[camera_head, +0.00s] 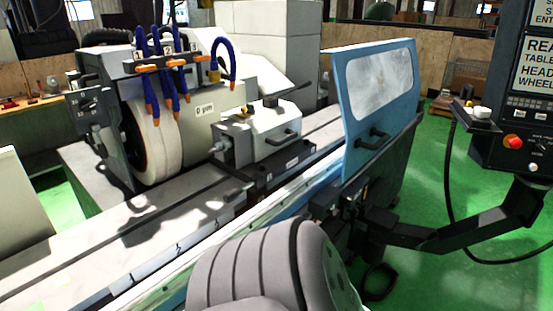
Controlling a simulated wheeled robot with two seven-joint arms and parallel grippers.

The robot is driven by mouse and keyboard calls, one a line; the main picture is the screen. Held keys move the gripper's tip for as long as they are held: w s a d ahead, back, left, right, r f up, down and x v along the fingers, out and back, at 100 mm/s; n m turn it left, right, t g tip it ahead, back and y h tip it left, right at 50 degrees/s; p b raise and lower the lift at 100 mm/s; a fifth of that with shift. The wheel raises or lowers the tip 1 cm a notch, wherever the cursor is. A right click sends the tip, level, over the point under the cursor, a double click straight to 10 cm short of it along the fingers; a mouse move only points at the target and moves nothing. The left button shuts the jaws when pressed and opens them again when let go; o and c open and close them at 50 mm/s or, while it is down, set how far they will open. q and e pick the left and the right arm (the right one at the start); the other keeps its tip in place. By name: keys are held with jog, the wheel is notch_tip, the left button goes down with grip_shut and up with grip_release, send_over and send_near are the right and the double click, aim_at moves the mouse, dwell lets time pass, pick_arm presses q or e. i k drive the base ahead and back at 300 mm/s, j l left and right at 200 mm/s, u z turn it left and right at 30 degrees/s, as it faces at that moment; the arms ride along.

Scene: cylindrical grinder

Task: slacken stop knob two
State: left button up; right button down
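I cannot make out stop knob two with certainty. The cylindrical grinder's table (190,226) runs diagonally from lower left to upper right, with a blue front edge. A black block (270,176) sits at its front, below the grey tailstock (262,135). Dark fittings (340,198) stand at the front below the blue door; they are too small and dark to tell apart. My grey ribbed arm part fills the bottom centre and hides part of the machine front. Neither gripper shows.
A blue door (381,95) with a window stands right of the tailstock. The white grinding wheel (156,140) is at left under orange numbered coolant taps (168,62). A control panel (515,90) hangs at right on a dark arm (440,235). Green floor lies open at right.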

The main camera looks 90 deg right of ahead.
aim_at(334, 214)
jog(key=z, duration=3.2)
jog(key=i+l+u, duration=0.1)
jog(key=u, duration=1.45)
jog(key=l+u, duration=0.4)
jog(key=k+l+u, duration=0.1)
jog(key=l+u, duration=0.25)
jog(key=k+l+u, duration=0.15)
jog(key=l+u, duration=0.25)
jog(key=k+l+u, duration=0.15)
jog(key=l+u, duration=0.25)
jog(key=k+l+u, duration=0.2)
jog(key=u, duration=0.15)
jog(key=l, duration=0.1)
